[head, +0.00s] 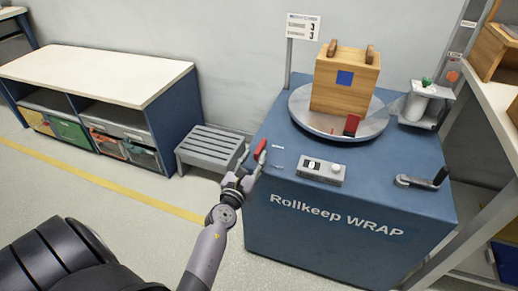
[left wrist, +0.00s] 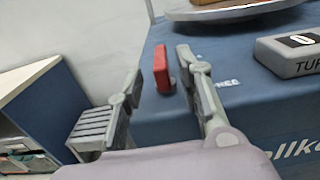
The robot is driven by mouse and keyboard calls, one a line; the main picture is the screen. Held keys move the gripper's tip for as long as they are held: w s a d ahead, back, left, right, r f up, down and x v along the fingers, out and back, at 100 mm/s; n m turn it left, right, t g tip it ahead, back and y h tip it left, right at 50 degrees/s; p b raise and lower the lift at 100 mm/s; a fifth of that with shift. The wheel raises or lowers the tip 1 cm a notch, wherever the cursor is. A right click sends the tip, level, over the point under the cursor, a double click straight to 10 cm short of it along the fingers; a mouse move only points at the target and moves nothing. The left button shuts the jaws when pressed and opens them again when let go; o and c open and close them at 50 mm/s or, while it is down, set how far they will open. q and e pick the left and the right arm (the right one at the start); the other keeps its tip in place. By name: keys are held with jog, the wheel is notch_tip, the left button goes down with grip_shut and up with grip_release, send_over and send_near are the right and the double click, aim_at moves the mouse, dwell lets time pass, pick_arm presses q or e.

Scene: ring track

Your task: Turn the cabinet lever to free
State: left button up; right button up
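The blue wrapping cabinet (head: 335,235) stands right of centre in the head view. Its red lever handle (head: 260,147) is at the top's left edge. My left gripper (head: 254,158) is at this handle, fingers spread. In the left wrist view, the red handle (left wrist: 162,70) shows between the two open fingers of my left gripper (left wrist: 160,72), closer to the right finger. I cannot tell whether that finger touches it. A white label, partly hidden and ending in "REE", lies on the cabinet top just right of the fingers. My right gripper is not in view.
On the cabinet are a turntable (head: 300,108) bearing a wooden box (head: 342,98), a grey switch box (head: 320,170) and a black-handled crank (head: 425,180). A grey slatted step (head: 209,148) and a low shelf unit (head: 95,75) stand left.

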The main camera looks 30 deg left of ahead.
aim_at(260, 149)
pick_arm(q)
jog(key=x, duration=0.5)
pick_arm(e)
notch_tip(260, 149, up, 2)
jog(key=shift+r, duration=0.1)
pick_arm(q)
jog(key=shift+c, duration=0.5)
grip_shut()
